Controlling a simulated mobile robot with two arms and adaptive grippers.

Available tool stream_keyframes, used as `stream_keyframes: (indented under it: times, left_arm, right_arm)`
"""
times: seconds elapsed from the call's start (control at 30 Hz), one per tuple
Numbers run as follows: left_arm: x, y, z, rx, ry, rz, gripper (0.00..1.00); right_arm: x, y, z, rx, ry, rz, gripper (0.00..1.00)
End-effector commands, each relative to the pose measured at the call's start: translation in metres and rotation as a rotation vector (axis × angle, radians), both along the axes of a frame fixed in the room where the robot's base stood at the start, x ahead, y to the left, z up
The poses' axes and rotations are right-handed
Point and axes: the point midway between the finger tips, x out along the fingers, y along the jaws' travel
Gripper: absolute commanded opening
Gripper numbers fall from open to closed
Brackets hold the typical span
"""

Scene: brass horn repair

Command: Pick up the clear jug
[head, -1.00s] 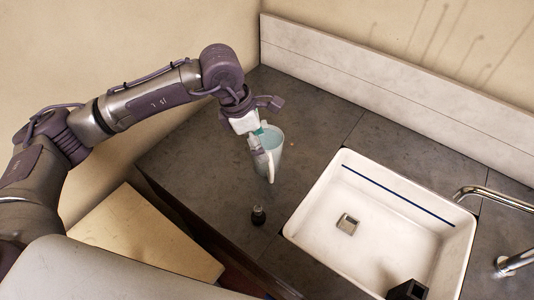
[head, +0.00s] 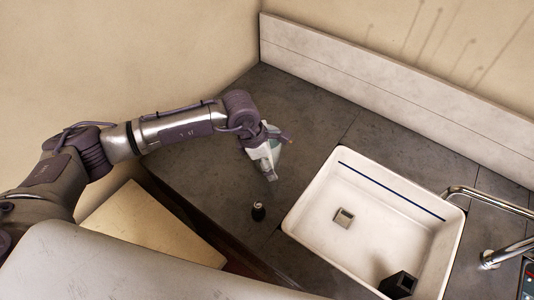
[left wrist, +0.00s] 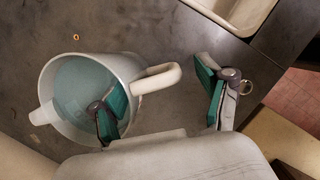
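The clear jug (left wrist: 62,128) shows in the left wrist view as a pale, translucent vessel with a bluish inside, a spout at left and a white handle (left wrist: 157,78) pointing right. My left gripper (left wrist: 163,100) is open, with green-padded fingers spread apart. One finger overlaps the jug's mouth and the other is beyond the handle's end, so the handle lies between them in this view. Whether either finger touches the jug cannot be told. In the head view my left gripper (head: 268,162) covers most of the jug above the dark counter. My right gripper is not in view.
A small dark bottle (head: 258,211) stands near the counter's front edge. A white sink (head: 375,205) lies to the right, with a black object (head: 398,284) in its corner and a metal tap (head: 495,198) beside it. The back left counter (head: 285,90) is clear.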

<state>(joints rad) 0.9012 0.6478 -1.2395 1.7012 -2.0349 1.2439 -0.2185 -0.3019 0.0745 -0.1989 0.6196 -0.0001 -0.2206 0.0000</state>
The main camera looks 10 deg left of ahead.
Motion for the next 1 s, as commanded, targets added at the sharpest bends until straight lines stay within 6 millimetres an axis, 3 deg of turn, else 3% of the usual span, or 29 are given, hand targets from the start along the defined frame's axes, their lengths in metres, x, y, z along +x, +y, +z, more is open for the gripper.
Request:
stream_keyframes:
  times: [0.07,0.43,0.83,1.0]
  left_arm:
    - [0.000,0.000,0.000,0.000,0.000,0.000,0.63]
    - [0.000,0.000,0.000,0.000,0.001,0.001,0.02]
    - [0.001,-0.001,0.004,-0.003,-0.002,0.000,0.00]
    - [0.002,0.000,0.014,-0.004,-0.007,0.000,0.00]
  right_arm:
    - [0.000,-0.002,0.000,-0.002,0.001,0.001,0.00]
    - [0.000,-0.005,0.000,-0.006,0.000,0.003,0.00]
    - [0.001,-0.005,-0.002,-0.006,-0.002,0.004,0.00]
    - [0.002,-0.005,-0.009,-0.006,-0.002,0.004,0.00]
